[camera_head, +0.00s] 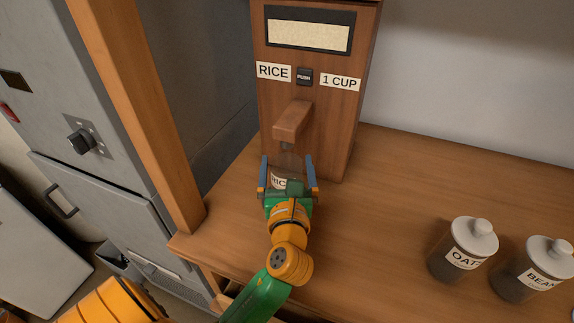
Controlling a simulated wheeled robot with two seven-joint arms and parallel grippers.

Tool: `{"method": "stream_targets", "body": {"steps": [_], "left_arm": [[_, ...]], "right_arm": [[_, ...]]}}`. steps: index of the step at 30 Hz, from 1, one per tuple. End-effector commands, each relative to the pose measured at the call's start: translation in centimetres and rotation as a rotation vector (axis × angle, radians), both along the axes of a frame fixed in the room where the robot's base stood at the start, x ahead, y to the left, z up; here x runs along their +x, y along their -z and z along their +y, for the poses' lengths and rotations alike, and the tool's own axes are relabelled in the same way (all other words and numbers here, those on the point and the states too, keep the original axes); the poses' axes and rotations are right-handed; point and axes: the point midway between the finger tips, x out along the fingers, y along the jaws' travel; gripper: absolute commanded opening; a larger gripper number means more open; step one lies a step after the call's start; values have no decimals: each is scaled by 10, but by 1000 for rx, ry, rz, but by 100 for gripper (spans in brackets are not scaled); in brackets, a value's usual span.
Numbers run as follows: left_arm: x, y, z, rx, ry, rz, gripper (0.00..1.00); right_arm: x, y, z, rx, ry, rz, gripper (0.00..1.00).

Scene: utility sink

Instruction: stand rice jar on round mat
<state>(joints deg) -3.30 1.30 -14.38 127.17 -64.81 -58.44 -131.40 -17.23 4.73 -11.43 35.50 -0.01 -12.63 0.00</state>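The rice jar (279,182) is clear glass with a white label that partly reads "RIC". It is under the dispenser's spout, and I see no lid on it. My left gripper (288,173) has its two blue fingers on either side of the jar; I cannot tell whether they touch the glass. The gripper's green body hides the lower part of the jar, so its contents and base are unclear. No round mat shows in this view. My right gripper is not in view.
The wooden rice dispenser (334,128) stands behind the jar, with a spout (292,120) above it. A lidded oat jar (463,250) and bean jar (534,269) stand at the right. A wooden post (135,95) rises left. The counter (390,225) between is clear.

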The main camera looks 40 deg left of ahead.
Motion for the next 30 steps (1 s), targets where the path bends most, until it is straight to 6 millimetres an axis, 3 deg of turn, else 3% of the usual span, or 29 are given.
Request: {"method": "stream_targets", "body": {"steps": [5,18,30], "left_arm": [[-8,-2,-7,0,3,4,100],[-87,-1,-64,-3,2,4,100],[-97,-4,-71,-1,0,-2,100]], "right_arm": [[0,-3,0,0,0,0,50],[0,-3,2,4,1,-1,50],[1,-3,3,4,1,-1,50]]}}
